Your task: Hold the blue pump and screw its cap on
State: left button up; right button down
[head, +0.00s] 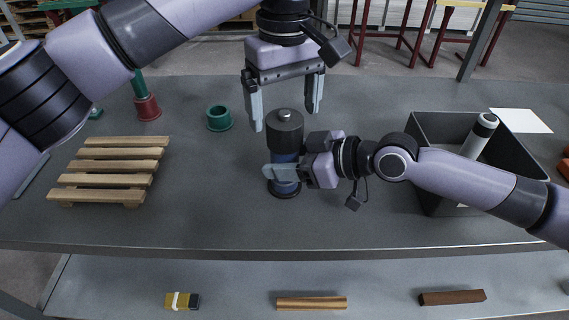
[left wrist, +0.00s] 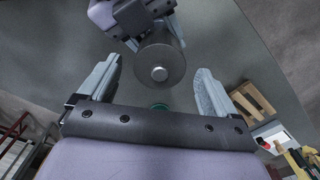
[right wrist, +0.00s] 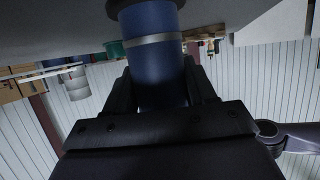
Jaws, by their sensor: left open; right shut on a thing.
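The blue pump (head: 284,188) stands upright near the middle of the grey table. Its blue body with a light band also shows in the right wrist view (right wrist: 153,55). The dark round cap (head: 285,127) with a light centre sits on top of the pump; I cannot tell whether it is threaded on. It shows from above in the left wrist view (left wrist: 160,72). My right gripper (head: 285,171) is shut around the pump's body from the right. My left gripper (head: 286,108) points down, open, its fingers above and either side of the cap, apart from it.
A wooden pallet (head: 112,168) lies on the left. A red cylinder part (head: 148,108) and a green ring part (head: 219,118) stand behind it. A grey bin (head: 430,190) holding a white-and-black cylinder is on the right. The table front in the middle is clear.

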aim_at(284, 119)
pick_arm(q)
jog(key=shift+c, duration=1.2)
notch_tip(284, 119, up, 4)
jog(key=shift+m, duration=0.5)
jog(key=shift+c, duration=0.3)
jog(key=shift+f, duration=4.05)
